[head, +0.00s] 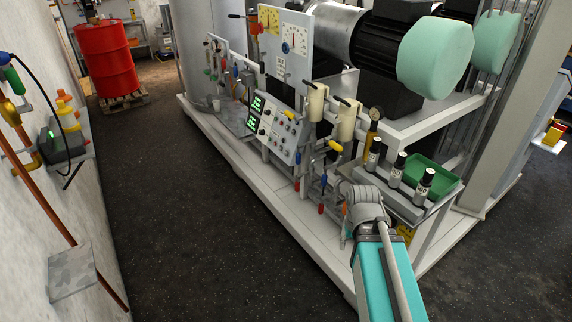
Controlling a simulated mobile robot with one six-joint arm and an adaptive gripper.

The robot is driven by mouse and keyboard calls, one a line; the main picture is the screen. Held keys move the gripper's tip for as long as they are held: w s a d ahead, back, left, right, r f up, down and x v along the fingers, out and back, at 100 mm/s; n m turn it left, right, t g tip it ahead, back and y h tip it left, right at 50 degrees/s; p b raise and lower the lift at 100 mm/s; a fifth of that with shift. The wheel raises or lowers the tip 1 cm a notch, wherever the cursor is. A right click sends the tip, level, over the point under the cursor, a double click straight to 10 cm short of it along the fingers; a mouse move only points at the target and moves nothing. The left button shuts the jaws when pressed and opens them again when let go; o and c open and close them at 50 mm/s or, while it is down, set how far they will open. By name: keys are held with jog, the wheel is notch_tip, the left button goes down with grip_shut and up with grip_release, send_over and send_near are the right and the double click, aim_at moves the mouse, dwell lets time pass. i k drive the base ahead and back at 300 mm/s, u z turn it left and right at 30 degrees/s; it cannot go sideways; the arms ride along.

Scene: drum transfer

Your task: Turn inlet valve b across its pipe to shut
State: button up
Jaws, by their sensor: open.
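My arm reaches from the bottom right to the front of the skid, where my gripper (346,190) is at the pipework. It is open, but its fingers are small and mostly hidden by the wrist. Near it are a yellow valve handle (335,146), a blue handle (323,180) and a red handle (321,209). Another red handle (297,186) is further left. No label can be read, so I cannot tell which is inlet valve b or how its handle lies to its pipe. I see no handle in my grip.
A control panel (277,126) stands left of the pipework. The dark floor (190,220) is clear; a red drum (105,58) stands far left.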

aim_at(298, 157)
jog(key=u, duration=0.4)
jog(key=k, duration=0.95)
jog(key=u, duration=0.2)
jog(key=i, duration=2.05)
jog(key=z, duration=0.05)
